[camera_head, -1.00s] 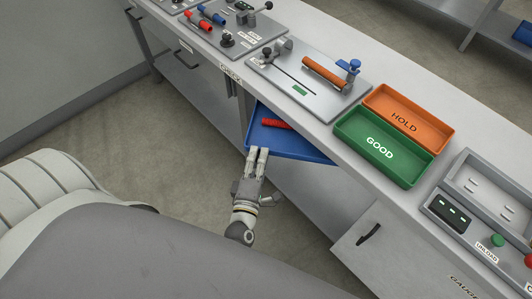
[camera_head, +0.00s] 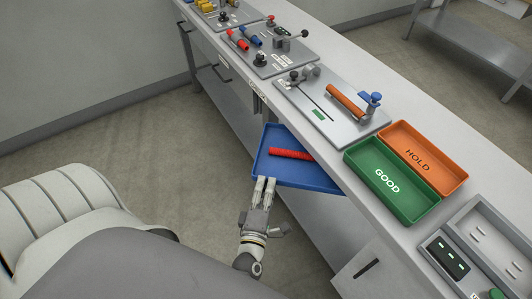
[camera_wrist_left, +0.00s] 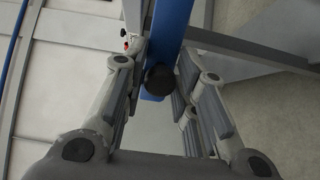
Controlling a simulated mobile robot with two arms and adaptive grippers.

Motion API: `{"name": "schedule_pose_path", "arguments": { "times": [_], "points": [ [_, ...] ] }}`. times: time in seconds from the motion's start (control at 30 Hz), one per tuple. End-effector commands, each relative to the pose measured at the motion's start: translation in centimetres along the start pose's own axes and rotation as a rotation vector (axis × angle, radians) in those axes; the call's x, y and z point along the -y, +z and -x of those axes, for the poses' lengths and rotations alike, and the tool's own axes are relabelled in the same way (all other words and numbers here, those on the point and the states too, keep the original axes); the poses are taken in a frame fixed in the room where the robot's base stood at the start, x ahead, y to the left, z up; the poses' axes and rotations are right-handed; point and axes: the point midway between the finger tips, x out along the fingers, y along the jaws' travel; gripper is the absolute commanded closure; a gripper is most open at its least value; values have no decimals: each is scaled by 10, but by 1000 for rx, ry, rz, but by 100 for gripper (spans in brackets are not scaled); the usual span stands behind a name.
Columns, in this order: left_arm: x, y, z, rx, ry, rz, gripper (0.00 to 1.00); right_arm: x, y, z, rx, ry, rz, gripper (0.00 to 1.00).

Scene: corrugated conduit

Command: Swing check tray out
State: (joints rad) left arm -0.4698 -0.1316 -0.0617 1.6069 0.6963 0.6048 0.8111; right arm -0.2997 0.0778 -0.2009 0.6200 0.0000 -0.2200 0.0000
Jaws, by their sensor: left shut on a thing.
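The blue check tray (camera_head: 300,174) sticks out from under the bench top in the head view, swung out over the floor. A red corrugated conduit piece (camera_head: 291,154) lies in it. My left gripper (camera_head: 264,181) is at the tray's near left edge, with its fingers shut on it. In the left wrist view the tray's blue edge (camera_wrist_left: 173,30) and a dark round knob (camera_wrist_left: 160,80) lie between my left fingers (camera_wrist_left: 155,95). My right gripper is not in view.
The bench top holds a green GOOD tray (camera_head: 380,190), an orange HOLD tray (camera_head: 425,158) and a grey fixture plate (camera_head: 318,113) with an orange conduit piece (camera_head: 346,100). The floor left of the tray is clear.

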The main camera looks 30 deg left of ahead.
Motion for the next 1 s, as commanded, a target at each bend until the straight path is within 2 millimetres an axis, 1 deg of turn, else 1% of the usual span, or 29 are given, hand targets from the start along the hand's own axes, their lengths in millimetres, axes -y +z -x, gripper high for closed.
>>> {"name": "schedule_pose_path", "arguments": {
  "times": [0.17,0.2,0.43,0.5,0.63,0.77,1.0],
  "points": [
    [1,1,0,3,-2,-1,100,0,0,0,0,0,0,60],
    [1,1,0,3,-2,-1,69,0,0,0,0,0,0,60],
    [0,0,0,1,-1,0,69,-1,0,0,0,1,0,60],
    [0,0,1,1,-1,0,69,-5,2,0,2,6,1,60],
    [1,0,10,1,-3,0,69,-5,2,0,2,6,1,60],
    [2,0,32,1,-5,1,69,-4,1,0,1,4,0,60],
    [1,0,84,3,-5,-1,69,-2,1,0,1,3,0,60]
  ]
}}
